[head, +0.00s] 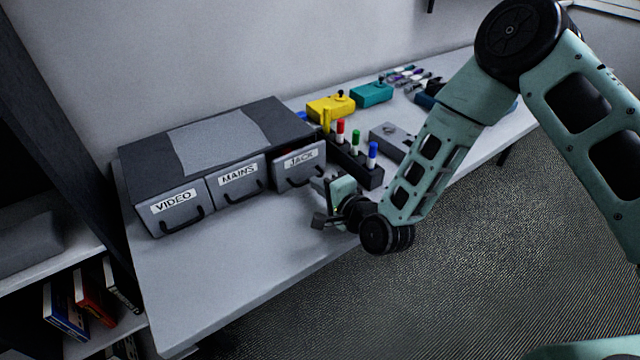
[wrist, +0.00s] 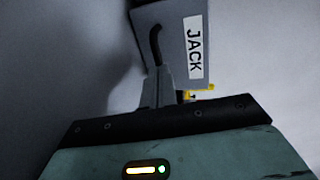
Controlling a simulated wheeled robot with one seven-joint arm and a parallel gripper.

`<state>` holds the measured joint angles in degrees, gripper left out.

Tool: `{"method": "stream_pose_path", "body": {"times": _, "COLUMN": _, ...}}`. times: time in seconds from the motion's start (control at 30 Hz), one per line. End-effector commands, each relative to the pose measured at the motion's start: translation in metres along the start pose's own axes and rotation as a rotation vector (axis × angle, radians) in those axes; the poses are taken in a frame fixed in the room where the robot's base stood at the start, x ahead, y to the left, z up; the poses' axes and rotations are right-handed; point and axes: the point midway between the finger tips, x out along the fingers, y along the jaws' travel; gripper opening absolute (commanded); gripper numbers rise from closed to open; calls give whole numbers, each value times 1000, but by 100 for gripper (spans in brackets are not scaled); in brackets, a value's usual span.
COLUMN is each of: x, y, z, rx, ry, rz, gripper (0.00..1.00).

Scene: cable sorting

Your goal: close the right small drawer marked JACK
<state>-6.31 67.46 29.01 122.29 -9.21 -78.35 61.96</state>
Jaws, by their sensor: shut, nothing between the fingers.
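The right small drawer marked JACK (head: 300,172) is in the grey drawer unit (head: 135,172), right of the MAINS drawer (head: 238,188). Its front stands a little forward of its neighbours, so it looks slightly open. In the wrist view the JACK front (wrist: 175,60) appears turned on its side, with its dark handle (wrist: 155,45) at the left. My gripper (head: 320,219) is in front of and to the right of this drawer, low over the table. In the wrist view its closed fingers (wrist: 158,88) overlap the handle's end; I cannot tell whether they touch.
The VIDEO drawer (head: 172,205) and MAINS drawer look closed. A dark rack (head: 368,174) with red, green and blue-topped items stands right of the unit, close to my gripper. Yellow (head: 330,107) and teal (head: 372,94) boxes lie behind. The table (head: 215,262) is clear in front of the drawers.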

Motion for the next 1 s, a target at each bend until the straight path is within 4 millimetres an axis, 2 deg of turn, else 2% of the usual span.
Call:
{"method": "stream_pose_path", "body": {"times": 0.23, "x": 2, "y": 0, "z": 0, "rx": 0, "ry": 1, "rz": -1, "gripper": 0}}
{"method": "stream_pose_path", "body": {"times": 0.4, "x": 29, "y": -3, "z": -1, "rx": 0, "ry": 2, "rz": -4, "gripper": 0}}
{"method": "stream_pose_path", "body": {"times": 0.53, "x": 41, "y": -7, "z": -1, "rx": 0, "ry": 0, "rz": -1, "gripper": 0}}
{"method": "stream_pose_path", "body": {"times": 1.0, "x": 44, "y": -13, "z": -1, "rx": 0, "ry": 0, "rz": -7, "gripper": 0}}
